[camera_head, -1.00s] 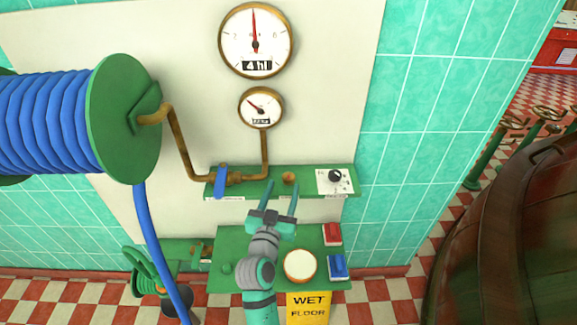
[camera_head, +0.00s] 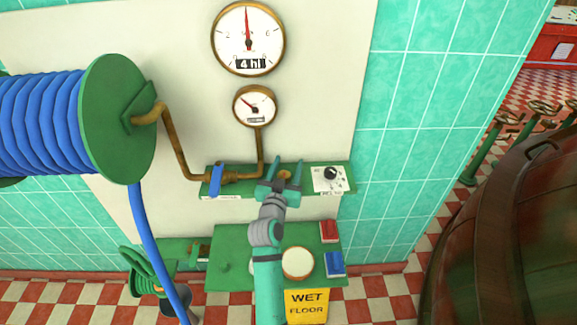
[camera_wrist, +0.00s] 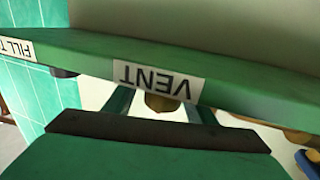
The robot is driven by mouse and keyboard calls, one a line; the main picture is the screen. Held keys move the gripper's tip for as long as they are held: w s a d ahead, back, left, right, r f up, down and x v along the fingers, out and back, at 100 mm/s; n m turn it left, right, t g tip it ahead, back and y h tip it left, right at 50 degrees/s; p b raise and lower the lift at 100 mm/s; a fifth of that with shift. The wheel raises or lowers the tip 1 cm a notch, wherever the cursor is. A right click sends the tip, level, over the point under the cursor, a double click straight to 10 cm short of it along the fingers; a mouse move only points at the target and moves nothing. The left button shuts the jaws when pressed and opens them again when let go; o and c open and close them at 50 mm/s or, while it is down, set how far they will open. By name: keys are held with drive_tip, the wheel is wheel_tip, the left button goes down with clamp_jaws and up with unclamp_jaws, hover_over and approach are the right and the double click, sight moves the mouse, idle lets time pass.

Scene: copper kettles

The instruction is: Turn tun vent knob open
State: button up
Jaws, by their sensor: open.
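The vent knob is a small brass knob (camera_head: 285,176) on the green shelf under the gauges. In the wrist view the brass knob (camera_wrist: 160,103) shows partly, beside the upside-down VENT label (camera_wrist: 158,82) on the shelf's edge, which hides the rest of it. My gripper (camera_head: 286,163) is open, with a finger to each side of the knob in the head view. In the wrist view the gripper's fingers (camera_wrist: 161,107) also lie left and right of it. I cannot tell whether either finger touches the knob.
On the shelf (camera_head: 240,190), a blue lever valve (camera_head: 217,179) stands left of the knob and a black dial (camera_head: 331,173) right of it. Two gauges (camera_head: 248,38) hang above. A lower green table (camera_head: 225,235) holds a white round bowl and red and blue boxes.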

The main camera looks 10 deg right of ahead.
drive_tip(key=c, duration=1)
drive_tip(key=shift+c, duration=0.2)
